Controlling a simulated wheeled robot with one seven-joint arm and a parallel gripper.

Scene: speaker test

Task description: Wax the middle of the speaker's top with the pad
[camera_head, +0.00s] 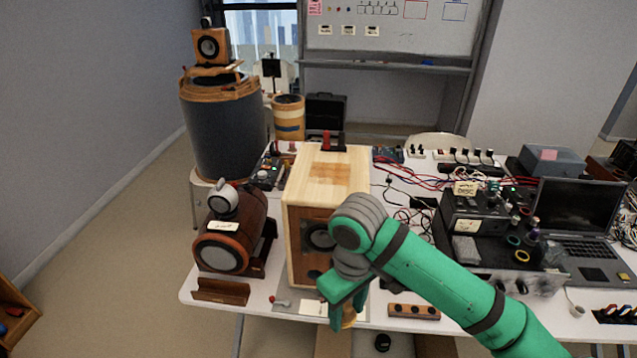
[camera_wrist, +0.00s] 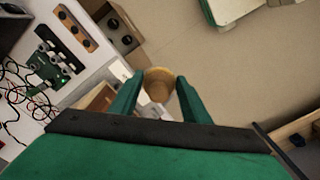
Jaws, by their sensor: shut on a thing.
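The speaker (camera_head: 309,172) is a pale wooden box standing upright on the white table, with a brown front and a dark round driver. A darker tan patch (camera_head: 328,171) shows in the middle of its top. My green gripper (camera_head: 347,312) is low in front of the speaker, below its top and near the table's front edge. It is shut on the pad (camera_head: 349,319), a tan round piece mostly hidden by the fingers in the head view. In the wrist view the pad (camera_wrist: 159,84) sits between my two fingertips. My arm covers part of the speaker's front right.
Red and black terminals (camera_head: 333,141) stand at the back of the speaker's top. A brown round-bodied speaker (camera_head: 232,240) is close on the left. A black device (camera_head: 478,225) and a laptop (camera_head: 578,215) stand right. Cables (camera_head: 410,182) lie behind.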

